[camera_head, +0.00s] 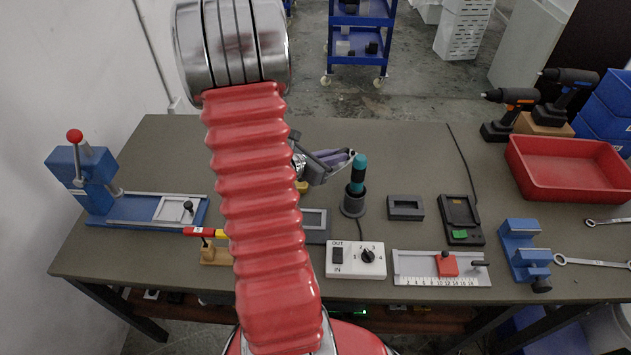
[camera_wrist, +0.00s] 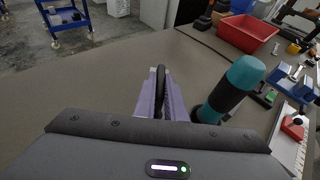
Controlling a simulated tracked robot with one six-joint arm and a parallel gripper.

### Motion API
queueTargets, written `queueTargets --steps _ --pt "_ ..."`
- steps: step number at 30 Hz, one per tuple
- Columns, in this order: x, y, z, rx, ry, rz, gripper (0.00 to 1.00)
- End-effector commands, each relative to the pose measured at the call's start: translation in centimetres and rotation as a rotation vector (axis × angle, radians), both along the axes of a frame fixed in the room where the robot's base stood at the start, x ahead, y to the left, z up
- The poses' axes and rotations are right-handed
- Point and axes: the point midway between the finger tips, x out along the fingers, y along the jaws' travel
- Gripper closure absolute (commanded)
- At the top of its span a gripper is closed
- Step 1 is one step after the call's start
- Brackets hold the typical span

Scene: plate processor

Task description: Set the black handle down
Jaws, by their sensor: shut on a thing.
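My gripper (camera_head: 345,157) is above the middle of the table, reaching to the right from behind my red arm. In the wrist view its purple fingers (camera_wrist: 161,90) are shut on the black handle (camera_wrist: 161,78), a thin dark piece standing edge-on between them. Most of the handle is hidden by the fingers, and I cannot tell its full shape. The handle appears clear of the table surface, though its lower end is hidden. A teal and black tool (camera_head: 358,172) stands upright in a dark round holder (camera_head: 354,203) just right of the gripper; it also shows in the wrist view (camera_wrist: 232,88).
A white switch box (camera_head: 356,262), a grey block (camera_head: 405,208), a black tray (camera_head: 461,220) and a ruler fixture (camera_head: 441,268) lie toward the front right. A blue press (camera_head: 85,183) stands left, a red bin (camera_head: 570,170) right. The table's back middle is bare.

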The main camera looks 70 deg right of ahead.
Motion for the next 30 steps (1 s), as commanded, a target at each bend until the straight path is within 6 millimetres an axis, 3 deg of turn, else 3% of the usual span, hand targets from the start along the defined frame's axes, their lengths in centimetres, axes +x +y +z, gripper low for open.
queueTargets --steps 12,25,30 --pt "0.0 0.0 -4.7 0.001 0.002 0.002 1.00" --pt "0.1 0.0 -5.2 -0.001 0.000 0.002 1.00" --pt "0.1 0.0 -6.3 0.002 0.001 0.002 1.00"
